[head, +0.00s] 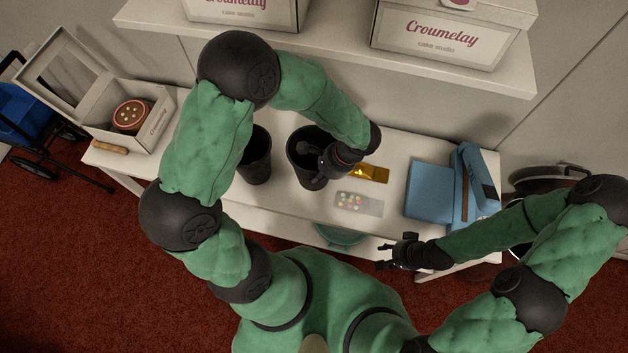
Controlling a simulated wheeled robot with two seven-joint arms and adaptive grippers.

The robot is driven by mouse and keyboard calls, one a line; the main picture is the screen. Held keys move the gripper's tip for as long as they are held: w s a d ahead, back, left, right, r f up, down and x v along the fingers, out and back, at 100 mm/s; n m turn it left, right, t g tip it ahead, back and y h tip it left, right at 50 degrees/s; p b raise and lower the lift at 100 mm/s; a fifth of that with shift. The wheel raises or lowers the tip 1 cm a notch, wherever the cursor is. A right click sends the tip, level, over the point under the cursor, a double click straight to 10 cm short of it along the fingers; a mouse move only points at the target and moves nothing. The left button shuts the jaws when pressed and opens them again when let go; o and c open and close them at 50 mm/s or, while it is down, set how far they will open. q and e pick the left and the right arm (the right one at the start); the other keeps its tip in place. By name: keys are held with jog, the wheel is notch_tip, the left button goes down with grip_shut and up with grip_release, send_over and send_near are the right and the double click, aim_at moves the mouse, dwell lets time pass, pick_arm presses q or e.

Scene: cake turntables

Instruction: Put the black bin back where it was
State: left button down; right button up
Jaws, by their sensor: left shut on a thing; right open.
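Two black bins stand side by side on the white table. The left black bin (257,163) is partly hidden behind my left forearm. The right black bin (303,178) stands just beside it with its open top facing up. My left gripper (312,157) reaches in from the right and is shut on the right bin, at its rim. The exact finger contact is hard to see. I cannot tell whether this bin rests fully on the table. My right gripper (385,254) is open and empty in front of the table's front edge.
A gold piece (373,173) and a small tray of coloured pieces (358,204) lie right of the bins. Blue boxes (430,192) stand at the table's right end. An open cake box (150,130) is at left. A shelf (345,62) with boxes overhangs behind.

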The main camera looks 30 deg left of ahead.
aim_at(310, 184)
pick_arm(q)
jog(key=shift+a+f, duration=0.85)
jog(key=shift+f, duration=0.25)
notch_tip(310, 184, down, 2)
jog(key=shift+f+b, duration=0.25)
jog(key=shift+b, duration=0.15)
jog(key=shift+w+f, duration=0.1)
jog(key=shift+f, duration=0.2)
jog(key=shift+f, duration=0.1)
jog(key=c, duration=1.4)
grip_release()
